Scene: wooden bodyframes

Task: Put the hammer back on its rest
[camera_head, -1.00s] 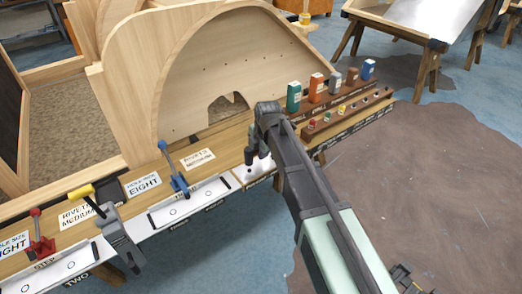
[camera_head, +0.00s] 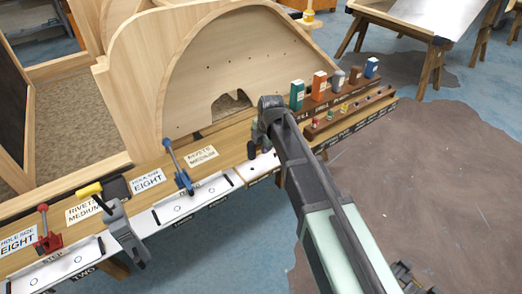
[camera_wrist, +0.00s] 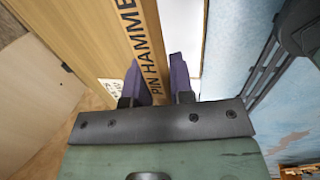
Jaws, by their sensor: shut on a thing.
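My gripper (camera_head: 252,150) is at the bench's front edge in the head view, just right of the white metal plate with the blue lever. In the wrist view its two purple fingers (camera_wrist: 160,80) stand a small gap apart over a wooden strip. The strip carries the label PIN HAMMER (camera_wrist: 148,50). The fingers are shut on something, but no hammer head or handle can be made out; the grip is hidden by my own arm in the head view. The rest itself cannot be made out.
A blue lever tool (camera_head: 178,167), a yellow-handled tool (camera_head: 100,200) and a red lever tool (camera_head: 45,235) stand left along the bench. Several coloured boxes (camera_head: 320,87) stand on a brown rack to the right. A curved wooden frame (camera_head: 215,75) rises behind.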

